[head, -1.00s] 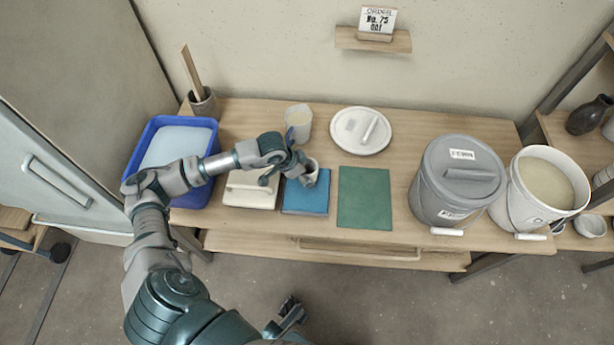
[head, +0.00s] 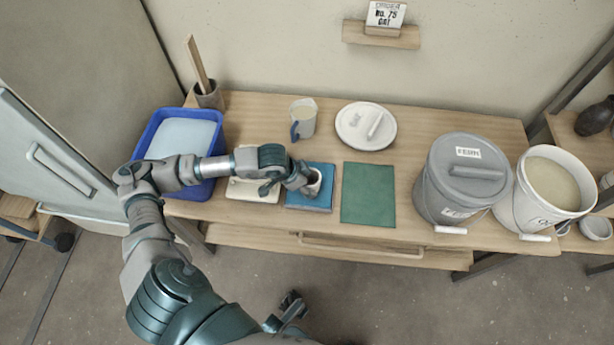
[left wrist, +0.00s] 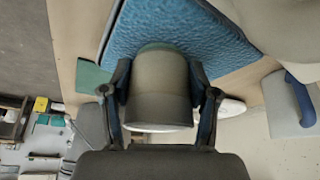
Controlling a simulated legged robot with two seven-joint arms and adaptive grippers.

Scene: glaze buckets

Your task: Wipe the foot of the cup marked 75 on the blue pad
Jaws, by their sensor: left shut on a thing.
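A grey cup (head: 314,178) is in my left gripper (head: 302,180), low over the blue pad (head: 310,205). In the left wrist view the cup (left wrist: 161,88) sits between the two fingers of the left gripper (left wrist: 162,100), its foot end toward the blue pad (left wrist: 200,28). Its foot seems to be at the pad's surface, but I cannot tell firm contact. No mark on the cup can be read here. My right gripper (head: 292,303) shows small at the bottom of the head view; its jaws are unclear.
A green pad (head: 368,195) lies right of the blue pad. A lidded grey bucket (head: 440,185) and an open bucket (head: 515,205) stand right.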

